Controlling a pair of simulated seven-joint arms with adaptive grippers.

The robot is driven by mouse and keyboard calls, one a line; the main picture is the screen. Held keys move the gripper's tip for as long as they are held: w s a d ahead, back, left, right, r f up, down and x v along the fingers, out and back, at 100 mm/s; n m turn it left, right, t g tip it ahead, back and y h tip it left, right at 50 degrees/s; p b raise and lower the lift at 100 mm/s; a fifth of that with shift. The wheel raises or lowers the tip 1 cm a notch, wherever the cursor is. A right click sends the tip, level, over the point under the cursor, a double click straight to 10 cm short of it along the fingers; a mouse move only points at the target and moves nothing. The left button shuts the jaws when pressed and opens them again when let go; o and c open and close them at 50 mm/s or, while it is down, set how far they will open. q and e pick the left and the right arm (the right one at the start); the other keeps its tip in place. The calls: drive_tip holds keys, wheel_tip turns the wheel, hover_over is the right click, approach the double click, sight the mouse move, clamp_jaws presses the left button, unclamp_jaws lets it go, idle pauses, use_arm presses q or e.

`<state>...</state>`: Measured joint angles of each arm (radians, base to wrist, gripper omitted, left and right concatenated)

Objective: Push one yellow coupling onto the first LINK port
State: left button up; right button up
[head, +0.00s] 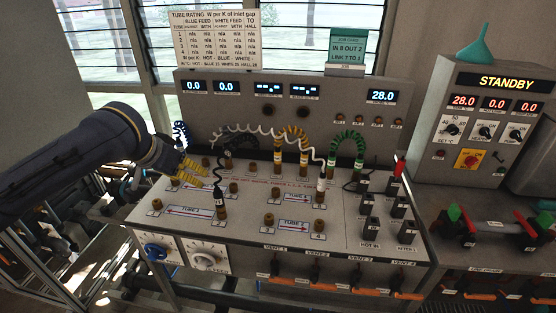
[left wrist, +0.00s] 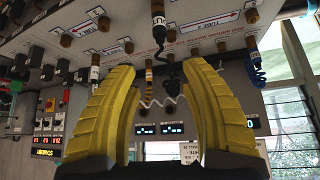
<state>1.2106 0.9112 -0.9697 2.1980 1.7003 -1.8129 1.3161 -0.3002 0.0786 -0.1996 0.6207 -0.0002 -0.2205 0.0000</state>
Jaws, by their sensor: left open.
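A yellow hose arch (head: 292,131) stands at the back of the sloping port panel (head: 250,190). Its two yellow-banded ends, a left coupling (head: 279,154) and a right coupling (head: 304,156), both point down over brass ports. A yellow coupling (left wrist: 148,75) also shows between my fingers in the left wrist view, beyond them. My left gripper (head: 203,175), with yellow fingers, is open and empty over the panel's left part, left of the yellow hose and apart from it. I cannot make out which port is the first LINK port. My right gripper is not in view.
A green hose (head: 347,142) stands right of the yellow one. A white coiled lead (head: 255,132) crosses behind, ending at a white plug (head: 321,187). A black plug (head: 220,200) stands near my gripper. The job card (head: 347,48) reads "LINK 7 TO 1". Several bare brass ports dot the panel.

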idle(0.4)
use_arm(q)
drive_tip(key=shift+o, duration=0.5)
drive_tip(key=w+d+r+n+t+h, duration=0.1)
drive_tip(key=w+d, duration=0.7)
drive_tip(key=d, duration=0.3)
drive_tip(key=w+d+r+n+h, duration=0.1)
drive_tip(key=w+d, duration=0.7)
drive_tip(key=d, duration=0.3)
drive_tip(key=n+y, duration=0.3)
drive_tip(key=y, duration=0.2)
approach(278, 155)
drive_tip(key=x, duration=0.2)
drive_tip(key=shift+x, duration=4.9)
